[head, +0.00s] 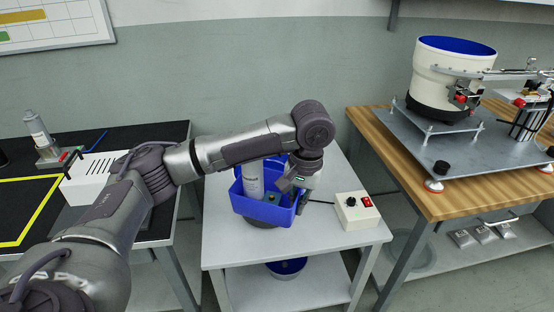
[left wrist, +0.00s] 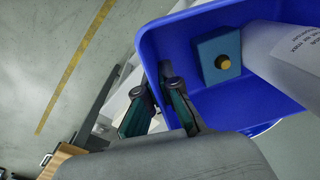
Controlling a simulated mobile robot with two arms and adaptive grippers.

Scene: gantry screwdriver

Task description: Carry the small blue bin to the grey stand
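The small blue bin (head: 265,209) is over the top of the pale grey stand (head: 225,250) in the head view. A dark round base shows under it. It holds a white cylinder (head: 253,180) and a blue block with a yellow knob (left wrist: 218,56). My left gripper (head: 299,190) is at the bin's right side. In the left wrist view the fingers (left wrist: 159,88) are apart at the bin's rim, with a gap between them. The right-hand finger overlaps the bin's wall; whether it touches is unclear. My right gripper is out of view.
A control box (head: 355,210) with a red switch sits on the stand's right part. A blue-lined bowl (head: 287,267) is on its lower shelf. A wooden table (head: 450,200) with a bowl feeder (head: 449,75) stands right; a black-topped table (head: 100,140) stands left.

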